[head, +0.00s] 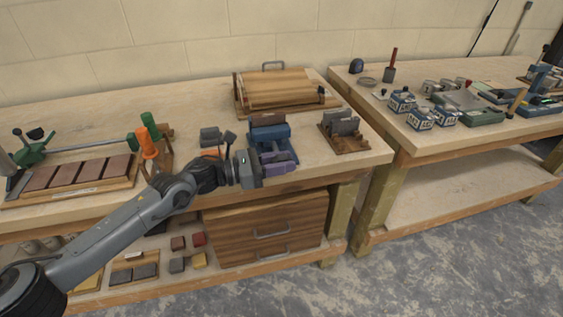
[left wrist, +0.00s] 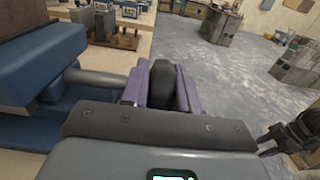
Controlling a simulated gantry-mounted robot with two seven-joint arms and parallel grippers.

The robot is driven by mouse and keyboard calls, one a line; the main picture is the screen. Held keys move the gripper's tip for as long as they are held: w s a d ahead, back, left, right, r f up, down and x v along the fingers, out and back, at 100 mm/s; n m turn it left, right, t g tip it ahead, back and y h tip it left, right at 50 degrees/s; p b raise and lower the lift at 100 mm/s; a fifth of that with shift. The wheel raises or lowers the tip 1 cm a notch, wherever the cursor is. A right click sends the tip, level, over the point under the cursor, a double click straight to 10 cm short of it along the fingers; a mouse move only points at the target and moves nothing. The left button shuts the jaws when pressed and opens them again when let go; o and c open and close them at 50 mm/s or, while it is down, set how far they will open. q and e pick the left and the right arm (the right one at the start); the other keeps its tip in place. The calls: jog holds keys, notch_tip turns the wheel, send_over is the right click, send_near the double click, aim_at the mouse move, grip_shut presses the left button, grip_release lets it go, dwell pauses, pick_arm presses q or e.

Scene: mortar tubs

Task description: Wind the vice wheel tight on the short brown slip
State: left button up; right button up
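The blue vice (head: 283,147) stands near the front edge of the left bench. Its blue body and grey screw (left wrist: 98,78) fill the left of the left wrist view. A short brown slip (head: 268,119) appears at the top of the vice; its contact with the jaws cannot be made out. My left gripper (head: 276,163) is at the near side of the vice. In the left wrist view, its purple fingers lie against both sides of the dark vice wheel (left wrist: 162,84). My right gripper (left wrist: 268,146) hangs empty at the right of that view, its purple fingers apart.
A wooden press board (head: 275,92) lies behind the vice. A wooden stand with grey plates (head: 342,124) is to its right. Orange and green-handled tools (head: 147,140) and a tray of brown slips (head: 75,178) are to its left. Drawers (head: 268,230) sit below.

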pick_arm(q)
grip_shut()
jog(key=shift+r+y+p, duration=0.25)
jog(key=shift+y+p, duration=0.05)
jog(key=shift+p, duration=0.35)
jog(key=g+y+p, duration=0.1)
jog(key=y+p, duration=0.2)
jog(key=p, duration=0.2)
jog(key=shift+d+r+y+p, duration=0.1)
jog(key=shift+d+y+p, duration=0.05)
jog(key=shift+y+p, duration=0.85)
jog(key=shift+f+g+y+p, duration=0.3)
jog(key=shift+g+y+p, duration=0.1)
jog(key=shift+y+p, duration=0.2)
jog(key=shift+d, duration=0.1)
jog(key=o, duration=0.8)
grip_release()
jog(key=shift+f, duration=0.1)
